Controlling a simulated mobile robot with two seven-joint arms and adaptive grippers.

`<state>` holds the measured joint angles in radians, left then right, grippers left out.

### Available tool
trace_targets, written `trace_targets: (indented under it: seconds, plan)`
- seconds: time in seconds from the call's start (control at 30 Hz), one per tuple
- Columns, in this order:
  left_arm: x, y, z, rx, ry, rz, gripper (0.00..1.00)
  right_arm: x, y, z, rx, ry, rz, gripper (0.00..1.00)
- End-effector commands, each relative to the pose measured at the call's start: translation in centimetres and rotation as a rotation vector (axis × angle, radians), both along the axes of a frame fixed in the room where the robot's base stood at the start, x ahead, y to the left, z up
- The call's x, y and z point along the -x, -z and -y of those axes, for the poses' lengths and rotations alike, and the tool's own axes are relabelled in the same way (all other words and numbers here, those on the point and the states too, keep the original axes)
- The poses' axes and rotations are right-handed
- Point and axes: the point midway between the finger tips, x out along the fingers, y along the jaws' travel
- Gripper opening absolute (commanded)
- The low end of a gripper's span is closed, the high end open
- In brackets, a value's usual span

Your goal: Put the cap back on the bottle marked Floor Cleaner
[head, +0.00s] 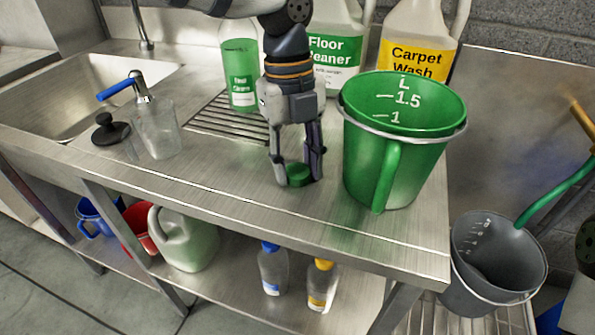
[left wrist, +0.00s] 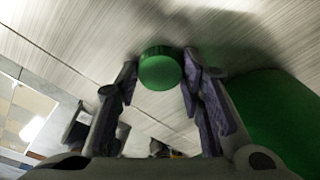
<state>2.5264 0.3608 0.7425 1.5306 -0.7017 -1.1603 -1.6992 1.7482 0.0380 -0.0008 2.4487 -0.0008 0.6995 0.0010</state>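The green cap (head: 299,174) lies on the steel counter, left of the green measuring jug. My left gripper (head: 299,180) points down over it with one finger on each side. In the left wrist view the cap (left wrist: 160,70) sits between the fingertips (left wrist: 158,78), with narrow gaps visible; the fingers look open, not clamped. The Floor Cleaner bottle (head: 330,47), white with a green label, stands behind my left gripper at the back of the counter. Its top is cut off by the picture's edge, and my arm hides part of its label. My right gripper is not in view.
The green jug (head: 372,165) stands close right of my left gripper. A Carpet Wash bottle (head: 414,55) and a clear bottle with green label (head: 240,75) stand behind. The front counter strip is clear.

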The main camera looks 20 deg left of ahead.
Motion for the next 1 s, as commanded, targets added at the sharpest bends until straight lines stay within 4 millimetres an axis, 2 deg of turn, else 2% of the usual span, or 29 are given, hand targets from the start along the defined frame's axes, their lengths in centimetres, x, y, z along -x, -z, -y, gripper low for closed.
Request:
trace_targets:
  seconds: [0.43,0.53,0.63,0.87,1.0]
  plan:
    - [0.0,-0.5,0.0,0.000,0.000,0.001,0.24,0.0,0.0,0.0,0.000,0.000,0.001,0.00]
    - [-0.1,-1.6,0.0,-0.001,-0.001,0.003,0.24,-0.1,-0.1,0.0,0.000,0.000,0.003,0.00]
    - [0.1,-3.6,-0.1,0.001,-0.001,0.003,0.24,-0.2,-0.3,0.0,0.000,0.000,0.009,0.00]
    - [4.3,-9.8,-2.6,0.002,-0.002,0.014,0.24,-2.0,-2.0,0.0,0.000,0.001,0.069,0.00]
    - [7.7,-11.6,-4.6,0.002,-0.001,0.013,0.24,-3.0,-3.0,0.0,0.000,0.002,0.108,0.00]
